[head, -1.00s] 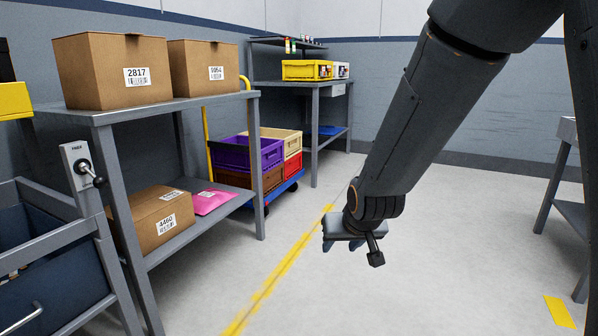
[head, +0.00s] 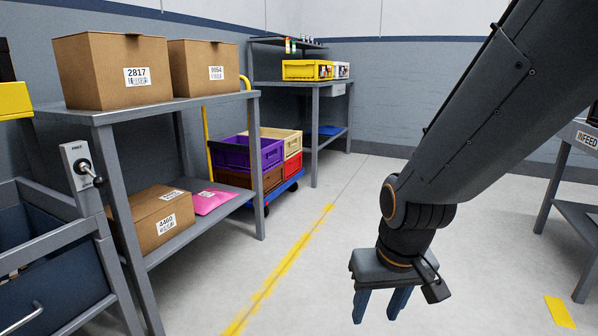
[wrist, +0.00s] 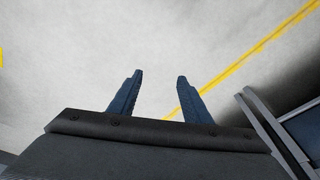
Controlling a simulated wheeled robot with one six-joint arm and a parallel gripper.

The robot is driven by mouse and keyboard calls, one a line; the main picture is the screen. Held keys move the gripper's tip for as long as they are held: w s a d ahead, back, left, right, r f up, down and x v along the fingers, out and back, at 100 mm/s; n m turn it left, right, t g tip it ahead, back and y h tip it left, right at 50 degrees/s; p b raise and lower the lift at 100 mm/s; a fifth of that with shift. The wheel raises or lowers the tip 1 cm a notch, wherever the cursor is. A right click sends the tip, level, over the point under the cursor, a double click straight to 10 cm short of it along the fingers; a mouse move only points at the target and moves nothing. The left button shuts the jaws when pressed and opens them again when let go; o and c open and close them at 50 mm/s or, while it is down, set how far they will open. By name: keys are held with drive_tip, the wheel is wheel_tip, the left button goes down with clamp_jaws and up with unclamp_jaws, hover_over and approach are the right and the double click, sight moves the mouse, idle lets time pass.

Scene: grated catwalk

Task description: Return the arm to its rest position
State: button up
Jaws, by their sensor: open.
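My gripper (head: 376,314) hangs from my arm on the right side of the head view, its fingers pointing down over the open floor. Its two blue fingers are apart with nothing between them. In the wrist view my gripper (wrist: 159,78) also shows open and empty, with bare grey floor beyond the fingertips. It touches nothing that I can see.
A grey shelf (head: 190,104) with cardboard boxes (head: 111,72) stands at the left, beside a lever switch (head: 84,167) and a blue bin (head: 50,262). Stacked crates (head: 246,153) and a rear bench (head: 316,85) stand behind. An infeed table (head: 578,137) is at right. The middle floor is clear.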

drive_tip(key=s+a+r+n+g+y, duration=0.15)
drive_tip(key=s+a+r+n, duration=0.45)
drive_tip(key=s+a, duration=0.85)
drive_tip(key=d+r+m+h+p, duration=0.1)
drive_tip(key=d+r+m+p, duration=0.2)
drive_tip(key=d+r+p, duration=0.6)
drive_tip(key=d+r+m+h+p, duration=0.1)
drive_tip(key=d+r+m+p, duration=0.3)
drive_tip(key=d+r+p, duration=0.6)
wheel_tip(320, 180, up, 8)
drive_tip(key=g+p, duration=0.1)
drive_tip(key=p, duration=1.5)
drive_tip(key=shift+w+d, duration=0.3)
drive_tip(key=shift+w, duration=0.05)
